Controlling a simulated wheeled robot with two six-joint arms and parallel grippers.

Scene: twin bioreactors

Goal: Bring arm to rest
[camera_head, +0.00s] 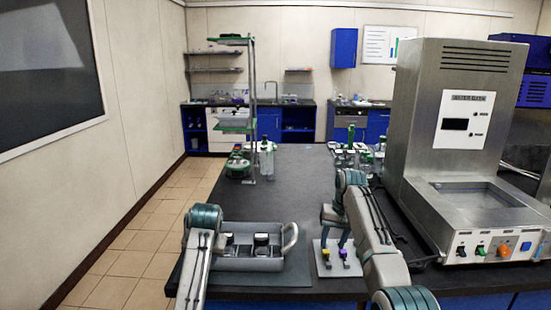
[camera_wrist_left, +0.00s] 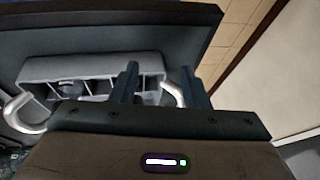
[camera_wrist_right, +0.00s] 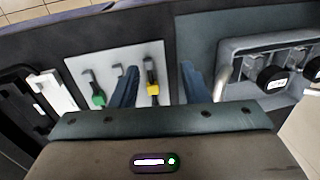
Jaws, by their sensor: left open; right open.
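My right gripper (camera_head: 335,240) points down over a small white plate (camera_head: 335,271) on the dark bench. In the right wrist view its fingers (camera_wrist_right: 159,68) are open and hold nothing. A yellow-marked clip (camera_wrist_right: 152,88) on the plate appears between them; I cannot tell the height gap. A green-marked clip (camera_wrist_right: 97,95) is beside it. My left arm reaches over the left end of a grey tray (camera_head: 270,264), and hides its gripper in the head view. In the left wrist view the left gripper (camera_wrist_left: 158,70) is open and empty, with the tray (camera_wrist_left: 95,66) beyond its fingers.
The tray has looped handles and holds black-capped containers (camera_head: 262,243). A steel bath unit (camera_head: 460,110) stands on the right, close to my right arm. A green-shelved stand (camera_head: 234,126) and glass bottles (camera_head: 266,158) are farther back. The mid-bench (camera_head: 300,185) is clear.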

